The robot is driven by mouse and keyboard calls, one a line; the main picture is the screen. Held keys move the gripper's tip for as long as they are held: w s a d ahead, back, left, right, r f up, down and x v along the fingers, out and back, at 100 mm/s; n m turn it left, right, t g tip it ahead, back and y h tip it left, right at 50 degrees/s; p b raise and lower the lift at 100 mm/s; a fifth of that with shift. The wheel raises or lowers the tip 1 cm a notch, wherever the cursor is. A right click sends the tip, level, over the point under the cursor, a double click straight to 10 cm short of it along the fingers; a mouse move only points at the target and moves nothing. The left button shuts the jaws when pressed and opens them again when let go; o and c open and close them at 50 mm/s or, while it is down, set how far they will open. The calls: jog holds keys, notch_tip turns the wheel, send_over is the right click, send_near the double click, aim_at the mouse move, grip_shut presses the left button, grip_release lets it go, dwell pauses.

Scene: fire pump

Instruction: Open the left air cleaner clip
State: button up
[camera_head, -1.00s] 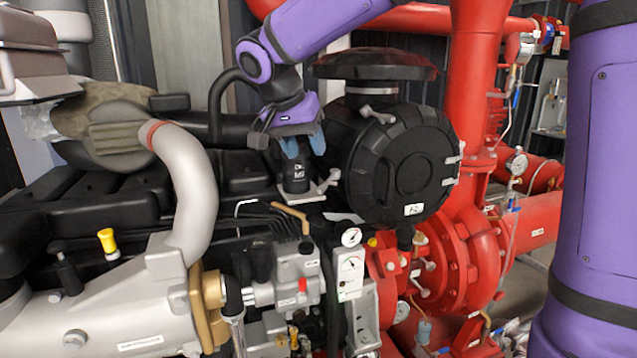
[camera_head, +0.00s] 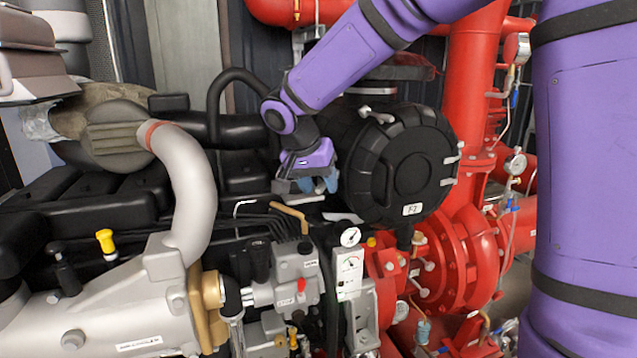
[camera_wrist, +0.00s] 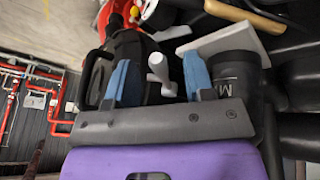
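The air cleaner (camera_head: 395,165) is a black round canister in the middle of the head view, with a small white label on its face. It also shows as a dark body in the wrist view (camera_wrist: 95,75). The left clip (camera_wrist: 160,75) is a light grey lever with a rounded end. It lies between my fingers in the wrist view and is hidden behind my gripper in the head view. My gripper (camera_wrist: 156,60) is open, one blue finger on each side of the clip, with gaps visible. In the head view my gripper (camera_head: 318,184) is at the canister's left side.
Other light clips sit at the canister's top (camera_head: 376,114) and right edge (camera_head: 452,170). A grey curved pipe (camera_head: 190,185) is at left. Red piping (camera_head: 475,100) stands at right. A white gauge block (camera_head: 349,265) and a tan handle (camera_head: 291,217) are below my gripper.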

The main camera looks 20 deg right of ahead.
grip_shut()
jog(key=shift+w+a+m+g, duration=0.4)
jog(key=shift+w+a+m, duration=0.15)
jog(key=shift+m, duration=0.15)
jog(key=shift+w+a+m+g, duration=0.35)
jog(key=shift+w+m, duration=0.15)
jog(key=shift+m, duration=0.4)
jog(key=shift+o, duration=0.3)
grip_release()
jog(key=v, duration=1.1)
jog(key=shift+a, duration=0.15)
jog(key=shift+f, duration=0.1)
